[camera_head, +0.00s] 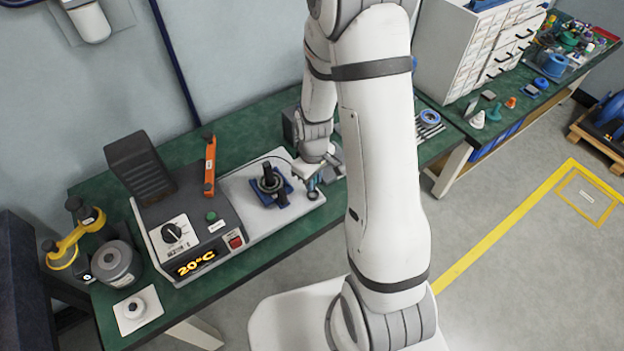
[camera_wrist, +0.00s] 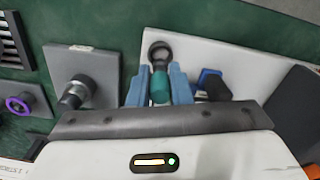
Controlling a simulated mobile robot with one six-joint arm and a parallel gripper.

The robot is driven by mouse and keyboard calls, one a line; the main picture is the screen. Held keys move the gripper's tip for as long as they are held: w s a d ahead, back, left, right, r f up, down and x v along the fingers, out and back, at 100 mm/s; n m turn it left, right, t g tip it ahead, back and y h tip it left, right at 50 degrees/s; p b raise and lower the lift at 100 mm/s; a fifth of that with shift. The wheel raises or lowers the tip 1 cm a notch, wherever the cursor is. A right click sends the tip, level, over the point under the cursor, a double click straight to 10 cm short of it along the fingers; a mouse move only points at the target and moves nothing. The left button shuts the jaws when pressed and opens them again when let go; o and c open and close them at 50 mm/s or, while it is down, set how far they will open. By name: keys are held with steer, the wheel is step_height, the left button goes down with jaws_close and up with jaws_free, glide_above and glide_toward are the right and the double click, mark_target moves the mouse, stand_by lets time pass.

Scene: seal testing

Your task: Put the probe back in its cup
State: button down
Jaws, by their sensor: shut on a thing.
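My gripper (camera_wrist: 159,78) is shut on the probe, whose teal body (camera_wrist: 160,88) shows between the two blue fingers in the wrist view. A dark round cup (camera_wrist: 160,51) stands just beyond the fingertips on the white plate. In the head view the cup (camera_head: 313,194) is at the right front of that plate, with my gripper (camera_head: 312,180) close above it. The probe's tip is hidden, so I cannot tell whether it is inside the cup or only over it.
A blue clamp fixture with a black knob (camera_head: 269,183) stands left of the cup on the white plate (camera_head: 238,190). The heater box (camera_head: 190,236) reads 20°C, with an orange-handled tool (camera_head: 210,166) behind. A thin black cable arches near my gripper. Grey blocks (camera_wrist: 87,66) lie beside the plate.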

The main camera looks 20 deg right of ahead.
steer(key=shift+f+b, duration=1.1)
steer(key=shift+f, duration=0.1)
steer(key=shift+f+b, duration=0.6)
steer(key=shift+b, duration=0.05)
steer(key=c, duration=1.3)
jaws_free()
steer(key=shift+o, duration=0.2)
steer(key=shift+r, duration=0.1)
steer(key=shift+r+p, duration=2.7)
steer(key=shift+r, duration=1.25)
